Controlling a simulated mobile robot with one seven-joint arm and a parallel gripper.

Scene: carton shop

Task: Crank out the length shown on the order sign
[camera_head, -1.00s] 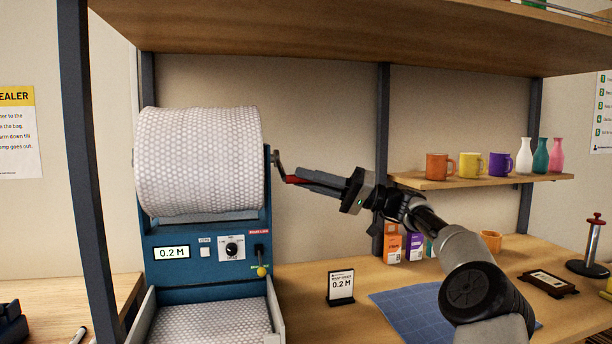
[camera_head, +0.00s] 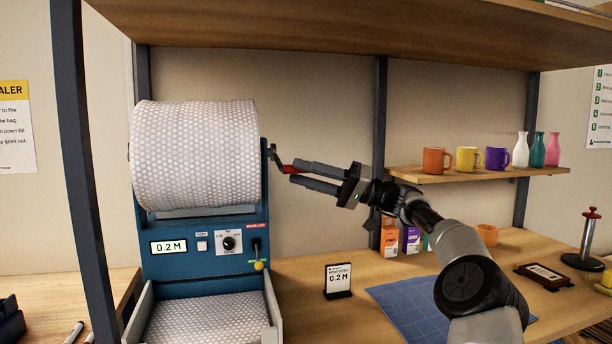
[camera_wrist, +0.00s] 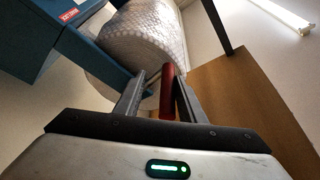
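The blue dispenser (camera_head: 205,264) carries a large bubble-wrap roll (camera_head: 195,155), and its display (camera_head: 169,247) reads 0.2 M. The order sign (camera_head: 338,280) on the table also reads 0.2 M. The crank's red handle (camera_head: 291,169) sticks out to the right of the roll. My gripper (camera_head: 296,171) is open, with one finger on each side of the handle's end. In the wrist view the red handle (camera_wrist: 167,92) stands between the parted fingers, with a clear gap to the left finger. Contact with the right finger cannot be told.
Bubble wrap (camera_head: 208,320) lies in the tray below the dispenser. A yellow-knobbed lever (camera_head: 259,265) is on its right front. A blue mat (camera_head: 410,306) lies right of the sign. A shelf (camera_head: 480,173) with mugs and vases is behind my arm.

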